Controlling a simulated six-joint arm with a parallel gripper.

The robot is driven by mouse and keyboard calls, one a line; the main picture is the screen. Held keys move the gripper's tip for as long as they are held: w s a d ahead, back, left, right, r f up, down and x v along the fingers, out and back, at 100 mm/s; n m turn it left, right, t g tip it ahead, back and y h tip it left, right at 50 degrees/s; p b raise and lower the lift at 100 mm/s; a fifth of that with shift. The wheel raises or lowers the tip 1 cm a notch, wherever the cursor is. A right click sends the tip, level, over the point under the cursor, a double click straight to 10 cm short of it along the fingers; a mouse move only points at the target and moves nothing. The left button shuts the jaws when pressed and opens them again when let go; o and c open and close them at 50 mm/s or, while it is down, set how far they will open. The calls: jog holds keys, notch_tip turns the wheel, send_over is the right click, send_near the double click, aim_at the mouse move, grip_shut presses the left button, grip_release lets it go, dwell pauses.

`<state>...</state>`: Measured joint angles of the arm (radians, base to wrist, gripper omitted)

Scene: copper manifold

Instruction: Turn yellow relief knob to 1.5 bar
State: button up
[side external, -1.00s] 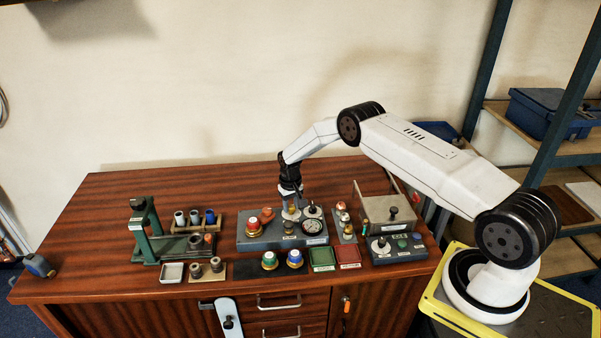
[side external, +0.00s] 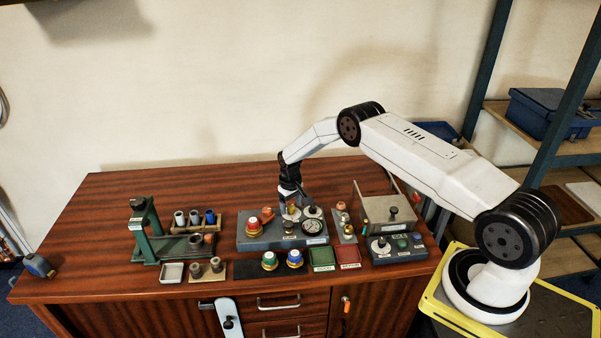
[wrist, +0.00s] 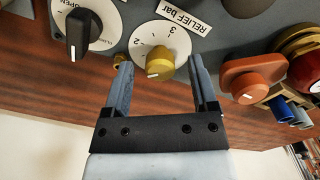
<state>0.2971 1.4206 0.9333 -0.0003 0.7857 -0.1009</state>
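The yellow relief knob (wrist: 160,64) sits on a white dial with numbers, under a label reading "RELIEF bar" (wrist: 187,17), in the wrist view. The digits 2 and 3 are readable, and a pale mark on the knob points toward my gripper, at its lower side. My gripper (wrist: 161,65) is open, with its two fingers on either side of the knob and a visible gap on each side. In the side external view my gripper (side external: 291,200) is low over the grey manifold panel (side external: 258,240), and the knob is too small to make out clearly.
A black knob (wrist: 77,36) on a white dial lies left of the relief dial. An orange handle (wrist: 246,80) is close to the right finger, with a red part beyond. A round gauge (side external: 312,226) is on the panel. Green (side external: 322,259) and red (side external: 348,257) trays lie in front.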

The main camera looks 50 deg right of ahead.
aim_at(291, 206)
jog(key=shift+r, duration=0.2)
jog(key=shift+r, duration=3.75)
jog(key=shift+r, duration=0.1)
jog(key=shift+a+r, duration=0.15)
jog(key=shift+a, duration=0.05)
jog(key=s+a+r+n+t, duration=0.1)
jog(key=s+a+r, duration=0.9)
jog(key=r, duration=0.3)
jog(key=s+a+r, duration=0.2)
jog(key=s+a, duration=0.1)
jog(key=s, duration=0.5)
jog(key=s+a+r+n+t, duration=0.1)
jog(key=s+a+r, duration=0.1)
jog(key=s, duration=0.7)
jog(key=shift+s+a+t, duration=0.25)
jog(key=shift+a+t, duration=0.05)
jog(key=shift+a, duration=0.5)
